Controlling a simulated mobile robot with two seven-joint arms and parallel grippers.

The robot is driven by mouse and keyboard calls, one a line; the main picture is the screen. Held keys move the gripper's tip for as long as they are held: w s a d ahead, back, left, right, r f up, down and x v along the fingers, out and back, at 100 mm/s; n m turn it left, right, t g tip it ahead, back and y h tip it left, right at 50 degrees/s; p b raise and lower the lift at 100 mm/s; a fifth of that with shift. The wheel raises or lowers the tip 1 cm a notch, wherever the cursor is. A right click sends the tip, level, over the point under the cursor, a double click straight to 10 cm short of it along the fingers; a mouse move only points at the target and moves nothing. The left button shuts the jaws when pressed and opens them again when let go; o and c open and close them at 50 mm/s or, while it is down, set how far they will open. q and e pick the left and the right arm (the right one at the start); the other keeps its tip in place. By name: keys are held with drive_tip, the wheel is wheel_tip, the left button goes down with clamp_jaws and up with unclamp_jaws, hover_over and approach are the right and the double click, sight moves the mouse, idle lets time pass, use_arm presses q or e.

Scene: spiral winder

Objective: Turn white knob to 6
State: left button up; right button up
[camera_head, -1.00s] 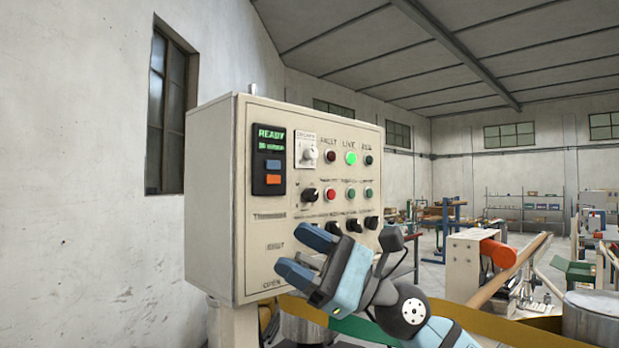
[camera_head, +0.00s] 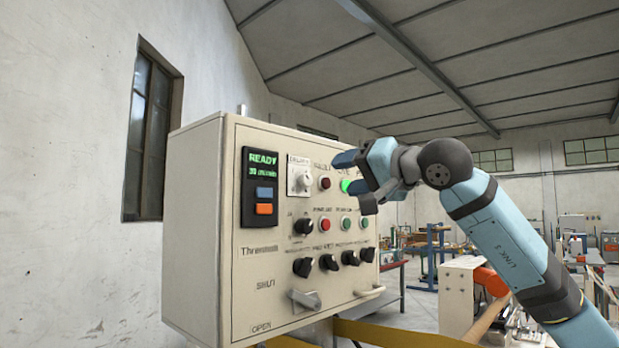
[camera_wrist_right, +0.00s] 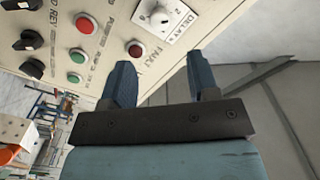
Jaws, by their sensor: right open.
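The white knob (camera_head: 302,180) sits on a pale square dial plate at the upper part of the control panel (camera_head: 265,245), right of the green READY display. In the right wrist view the white knob (camera_wrist_right: 160,17) shows at the top, with a numbered scale and the word DELAY around it; which number it points at is too small to tell. My right gripper (camera_head: 350,172) is open and empty, in front of the panel to the right of the knob, apart from it. Its two blue fingers also show in the right wrist view (camera_wrist_right: 165,80). My left gripper is not in view.
Close to the knob are a dark red FAULT lamp (camera_head: 324,183) and a lit green lamp (camera_head: 346,186). Below are red and green buttons and several black knobs (camera_head: 303,267). A metal latch (camera_head: 304,299) sticks out low.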

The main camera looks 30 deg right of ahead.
sight(309, 179)
drive_tip(key=p+x, duration=0.1)
drive_tip(key=x, duration=0.9)
drive_tip(key=shift+c, duration=0.3)
drive_tip(key=c, duration=0.9)
